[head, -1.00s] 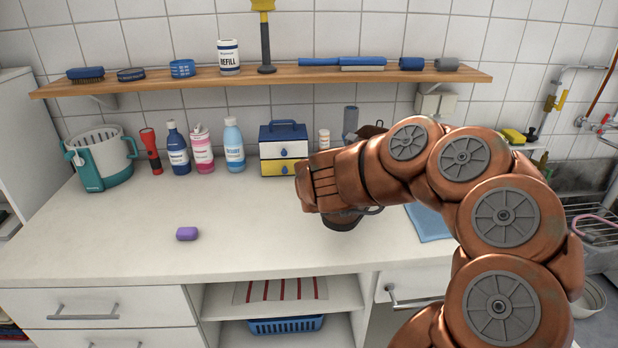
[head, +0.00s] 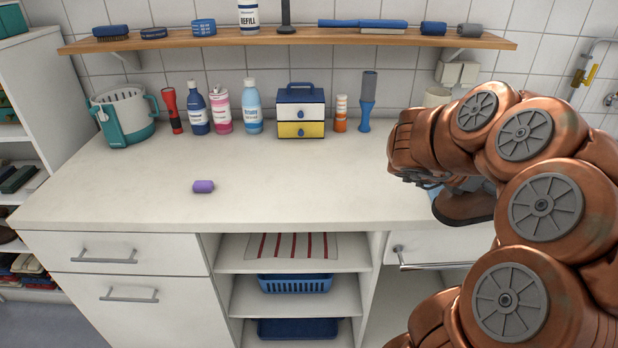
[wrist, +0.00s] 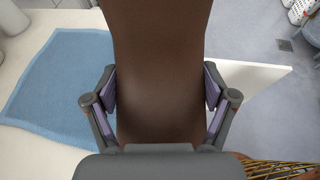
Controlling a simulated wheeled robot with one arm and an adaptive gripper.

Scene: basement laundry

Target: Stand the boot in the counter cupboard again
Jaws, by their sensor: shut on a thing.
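The brown boot (head: 464,208) with a dark sole hangs below my gripper (head: 418,178) at the right of the counter in the head view. The arm hides much of it. In the wrist view, the boot's brown shaft (wrist: 160,60) fills the middle, with a finger of my gripper (wrist: 160,88) pressed on each side. The counter cupboard is only partly in view at the lower right: a white front (head: 432,247) with a bar handle shows beside my arm. In the wrist view, a white panel (wrist: 255,77) juts past the counter edge over the floor.
A blue cloth (wrist: 62,85) lies on the counter beside the boot. Bottles, a small drawer box (head: 300,112) and a teal bucket (head: 124,118) line the back. Open shelves (head: 292,262) hold blue baskets.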

